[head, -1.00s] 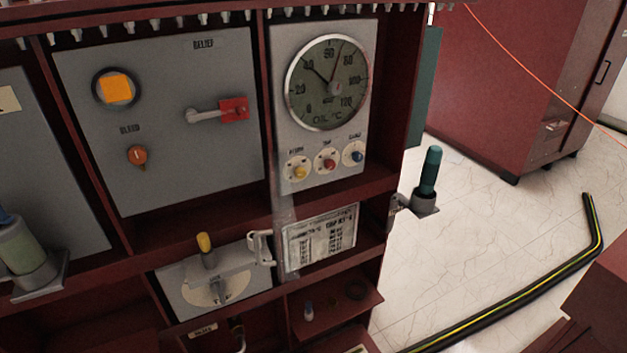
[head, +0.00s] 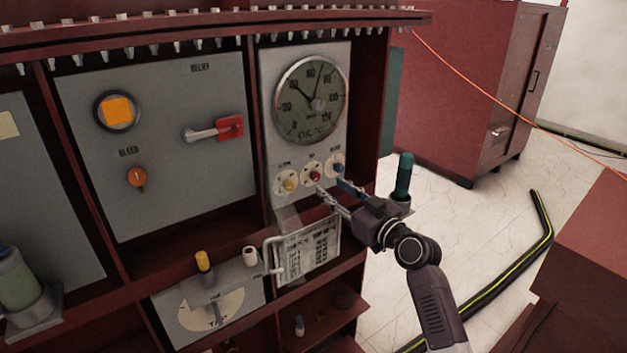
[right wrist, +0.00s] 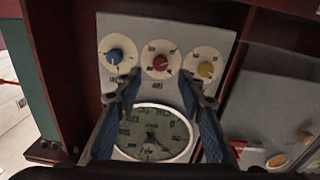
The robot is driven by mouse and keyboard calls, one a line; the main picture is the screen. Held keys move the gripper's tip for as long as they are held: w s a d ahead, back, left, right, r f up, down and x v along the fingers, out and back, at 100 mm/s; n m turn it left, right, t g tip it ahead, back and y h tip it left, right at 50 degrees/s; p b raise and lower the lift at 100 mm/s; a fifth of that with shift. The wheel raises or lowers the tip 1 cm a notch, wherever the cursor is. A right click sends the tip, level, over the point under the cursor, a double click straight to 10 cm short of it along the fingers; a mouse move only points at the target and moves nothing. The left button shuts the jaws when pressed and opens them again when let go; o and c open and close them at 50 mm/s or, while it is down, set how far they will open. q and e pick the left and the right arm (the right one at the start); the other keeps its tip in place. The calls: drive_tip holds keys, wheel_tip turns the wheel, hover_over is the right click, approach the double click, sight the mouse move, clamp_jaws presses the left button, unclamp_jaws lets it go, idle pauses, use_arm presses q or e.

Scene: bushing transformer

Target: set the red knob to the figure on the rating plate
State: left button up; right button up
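The red knob (head: 313,176) sits on a pale round dial below the oil gauge, between a yellow knob (head: 290,185) and a blue knob (head: 336,168). My right gripper (head: 333,191) is at the front of this panel, fingers pointing at the knobs. In the right wrist view, the open fingers (right wrist: 161,78) lie on either side of the red knob (right wrist: 161,63), which shows between and just beyond the tips. I see no contact. The rating plate (head: 318,252) is lower in the cabinet; its print is too small to read. My left gripper is not in view.
The round oil gauge (head: 297,120) is above the knobs. A white bar handle (head: 268,252) stands beside the plate. A dark green post (head: 404,177) rises just right of my right gripper.

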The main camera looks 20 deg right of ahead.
sight(317, 178)
drive_tip(key=shift+p+x, duration=0.6)
drive_tip(key=shift+x, duration=2.8)
drive_tip(key=shift+s, duration=0.1)
drive_tip(key=shift+c, duration=0.6)
drive_tip(key=shift+f, duration=0.1)
clamp_jaws()
